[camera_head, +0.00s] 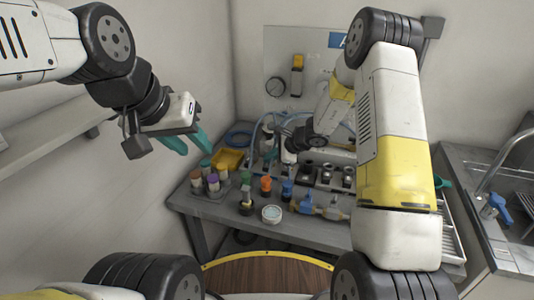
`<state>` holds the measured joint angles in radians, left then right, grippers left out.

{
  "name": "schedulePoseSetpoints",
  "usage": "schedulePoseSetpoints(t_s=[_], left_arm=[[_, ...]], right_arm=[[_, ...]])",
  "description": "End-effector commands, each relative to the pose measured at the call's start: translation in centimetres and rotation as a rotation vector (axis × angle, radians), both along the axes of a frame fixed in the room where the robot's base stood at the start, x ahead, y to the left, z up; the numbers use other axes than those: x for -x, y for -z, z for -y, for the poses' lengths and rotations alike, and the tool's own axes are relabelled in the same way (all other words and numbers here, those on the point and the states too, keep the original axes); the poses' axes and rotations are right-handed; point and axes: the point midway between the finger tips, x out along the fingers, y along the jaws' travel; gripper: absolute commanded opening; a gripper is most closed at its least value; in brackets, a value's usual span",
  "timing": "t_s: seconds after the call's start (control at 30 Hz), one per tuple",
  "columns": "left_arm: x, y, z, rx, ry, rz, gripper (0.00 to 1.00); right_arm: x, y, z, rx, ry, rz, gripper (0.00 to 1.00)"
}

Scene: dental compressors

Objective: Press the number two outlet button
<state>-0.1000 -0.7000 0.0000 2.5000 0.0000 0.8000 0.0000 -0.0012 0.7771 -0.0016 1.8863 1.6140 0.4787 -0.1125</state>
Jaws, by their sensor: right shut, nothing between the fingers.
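A grey manifold with a row of dark round fittings (327,175) stands on the bench, partly behind my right arm. I cannot make out which of these is the number two outlet button; numbers are too small to read. My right gripper (288,156) points down at the left end of this row, shut and seemingly empty; its fingertips are small and partly lost among the fittings. My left gripper (187,143) hangs in the air at the left, its teal fingers apart and empty, away from the manifold.
The bench (200,207) holds colored-capped bottles (213,181), a yellow tray (228,159), a round gauge (271,214) and a blue-handled valve (306,204). A panel with a dial (275,87) stands behind. A sink (505,215) is at the right. My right arm blocks the bench's right part.

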Motion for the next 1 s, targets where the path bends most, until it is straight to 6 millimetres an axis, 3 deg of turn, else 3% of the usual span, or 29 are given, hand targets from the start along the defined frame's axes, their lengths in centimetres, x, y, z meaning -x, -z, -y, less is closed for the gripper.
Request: schedulePoseSetpoints(t_s=[0.37, 0.73, 1.0], left_arm=[[0.0, 0.0, 0.0, 0.000, 0.000, 0.000, 0.36], [0.0, 0.0, 0.0, 0.000, 0.000, 0.000, 0.36], [0.0, 0.0, 0.0, 0.000, 0.000, 0.000, 0.36]], right_arm=[[0.0, 0.1, 0.0, 0.001, 0.000, -0.001, 0.00], [0.0, -1.6, 0.0, 0.001, 0.000, 0.001, 0.00], [0.0, -1.7, 0.0, 0.002, -0.001, 0.000, 0.00]])
